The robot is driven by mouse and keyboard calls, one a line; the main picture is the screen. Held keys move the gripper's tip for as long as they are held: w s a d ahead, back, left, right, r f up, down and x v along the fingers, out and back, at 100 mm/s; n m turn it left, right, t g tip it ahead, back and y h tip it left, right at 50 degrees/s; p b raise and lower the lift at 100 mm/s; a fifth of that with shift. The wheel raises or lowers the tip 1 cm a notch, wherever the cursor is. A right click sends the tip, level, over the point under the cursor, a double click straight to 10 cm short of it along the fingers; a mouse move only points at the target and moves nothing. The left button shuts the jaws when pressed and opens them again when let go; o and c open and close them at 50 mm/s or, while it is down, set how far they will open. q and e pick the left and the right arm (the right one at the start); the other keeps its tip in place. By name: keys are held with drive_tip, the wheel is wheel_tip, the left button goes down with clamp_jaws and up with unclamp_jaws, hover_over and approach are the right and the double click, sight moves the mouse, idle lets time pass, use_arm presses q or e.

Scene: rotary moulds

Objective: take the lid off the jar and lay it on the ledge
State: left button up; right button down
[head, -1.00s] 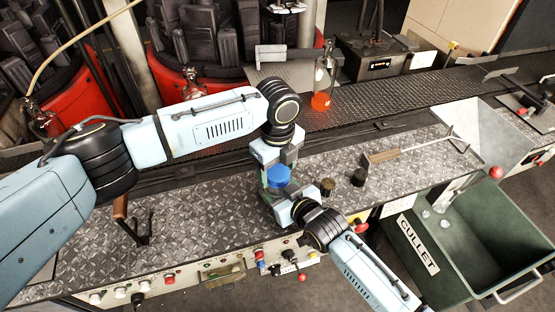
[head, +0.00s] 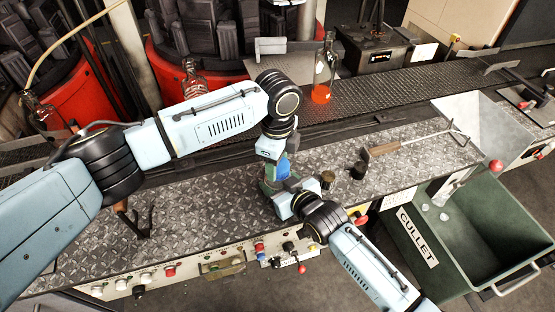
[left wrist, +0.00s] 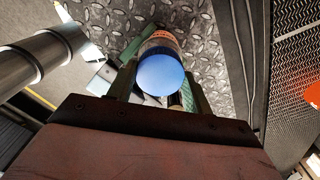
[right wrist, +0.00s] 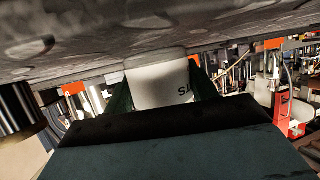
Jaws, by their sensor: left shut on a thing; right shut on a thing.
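The jar (right wrist: 158,85) is pale with dark lettering in the right wrist view, between the dark green fingers of my right gripper (right wrist: 160,88). Its blue lid (left wrist: 162,74) faces the left wrist camera, between the fingers of my left gripper (left wrist: 158,88). In the head view the lid (head: 283,168) is partly covered by the grippers, and the jar body is mostly hidden. My left gripper (head: 272,162) is shut on the lid and my right gripper (head: 280,187) on the jar. The lid looks seated on the jar. The ledge (head: 200,215) appears to be the tread-plate surface below.
The green cullet bin (head: 480,225) is at right. The plate at left is largely clear.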

use_arm(q)
drive_tip(key=n, duration=0.4)
drive_tip(key=shift+r, duration=0.15)
idle(0.4)
drive_tip(key=shift+r, duration=1)
drive_tip(key=shift+r, duration=2)
use_arm(e)
drive_tip(key=shift+c, duration=1.9)
unclamp_jaws()
